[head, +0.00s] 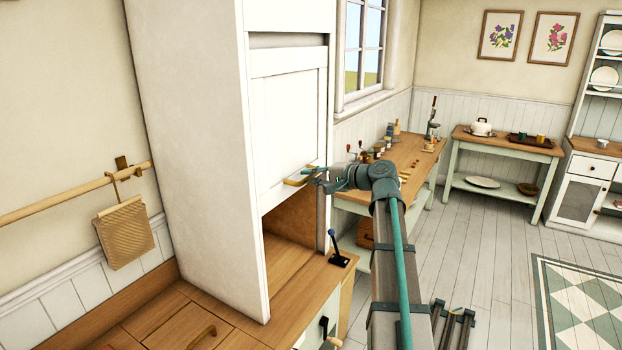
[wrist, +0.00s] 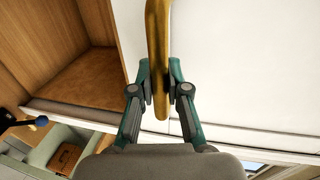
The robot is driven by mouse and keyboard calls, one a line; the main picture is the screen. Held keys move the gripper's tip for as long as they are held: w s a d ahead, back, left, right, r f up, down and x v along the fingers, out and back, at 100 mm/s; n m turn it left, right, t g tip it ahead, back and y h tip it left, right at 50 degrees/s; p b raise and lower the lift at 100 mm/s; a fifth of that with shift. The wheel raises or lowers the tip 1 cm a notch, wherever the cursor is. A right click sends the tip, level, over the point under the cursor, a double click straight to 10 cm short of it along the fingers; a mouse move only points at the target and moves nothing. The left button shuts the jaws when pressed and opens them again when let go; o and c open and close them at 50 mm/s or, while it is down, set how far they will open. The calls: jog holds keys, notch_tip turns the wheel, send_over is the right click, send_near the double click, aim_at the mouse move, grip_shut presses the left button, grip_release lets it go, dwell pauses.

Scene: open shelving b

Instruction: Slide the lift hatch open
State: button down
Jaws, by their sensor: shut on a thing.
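The lift hatch (head: 290,125) is a white framed panel in the front of a tall white cabinet. It stands partly raised, with an opening below it that shows a wooden interior (head: 288,236). A brass bar handle (head: 297,181) is fixed near the hatch's lower edge. My gripper (head: 318,176) is at the right end of this handle. In the wrist view the handle (wrist: 157,40) runs between the two fingers of my gripper (wrist: 160,88), which are shut on it. The white hatch face (wrist: 230,60) fills the right of that view; the wooden interior shows at left.
A lever with a blue knob (head: 332,234) stands on the wooden counter right of the opening. A workbench (head: 415,150) with small items is behind my arm. The floor at right is mostly clear.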

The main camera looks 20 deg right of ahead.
jog(key=c, duration=1.1)
grip_release()
jog(key=shift+c, duration=0.2)
jog(key=v, duration=1.2)
